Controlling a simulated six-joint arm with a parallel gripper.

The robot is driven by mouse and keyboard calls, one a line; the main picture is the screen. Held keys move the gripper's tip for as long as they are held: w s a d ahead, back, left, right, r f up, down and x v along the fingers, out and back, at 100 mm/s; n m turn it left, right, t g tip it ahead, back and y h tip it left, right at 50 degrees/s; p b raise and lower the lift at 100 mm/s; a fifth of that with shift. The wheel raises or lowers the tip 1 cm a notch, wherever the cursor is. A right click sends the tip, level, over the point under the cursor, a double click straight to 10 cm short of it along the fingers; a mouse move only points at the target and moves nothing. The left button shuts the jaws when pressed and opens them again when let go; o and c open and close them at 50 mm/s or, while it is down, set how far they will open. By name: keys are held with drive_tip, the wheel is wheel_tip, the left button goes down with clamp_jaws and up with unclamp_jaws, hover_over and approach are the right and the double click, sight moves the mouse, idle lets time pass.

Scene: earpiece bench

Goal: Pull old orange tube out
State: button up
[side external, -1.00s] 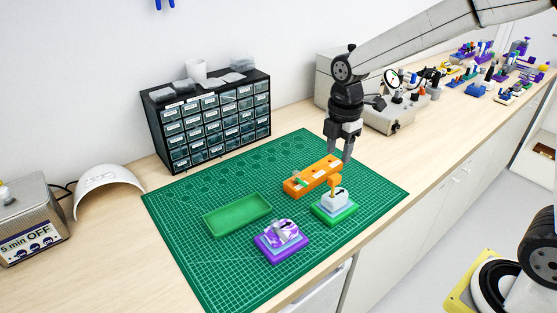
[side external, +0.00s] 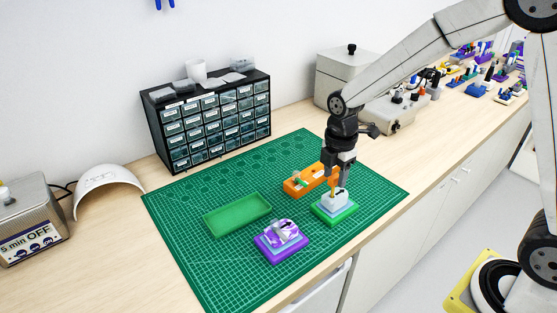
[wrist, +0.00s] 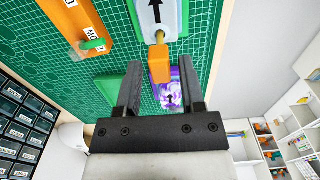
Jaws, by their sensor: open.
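The old orange tube (wrist: 159,64) stands up from a pale block on the green-based fixture (side external: 335,211). In the side external view the tube (side external: 335,182) is partly hidden by my gripper (side external: 338,180). My gripper is open and low over that fixture. In the wrist view its two fingers (wrist: 162,88) stand on either side of the tube's near end, with gaps visible on both sides. I cannot tell from these views how far down the tube the fingertips reach.
An orange block (side external: 303,184) with white labels sits just behind the fixture. A purple-based fixture (side external: 281,249) and an empty green tray (side external: 237,215) are to the left on the green cutting mat (side external: 180,205). A drawer cabinet (side external: 212,118) stands behind.

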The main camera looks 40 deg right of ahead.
clamp_jaws()
drive_tip(key=shift+r, duration=1.65)
idle(1.0)
drive_tip(key=shift+r, duration=2.85)
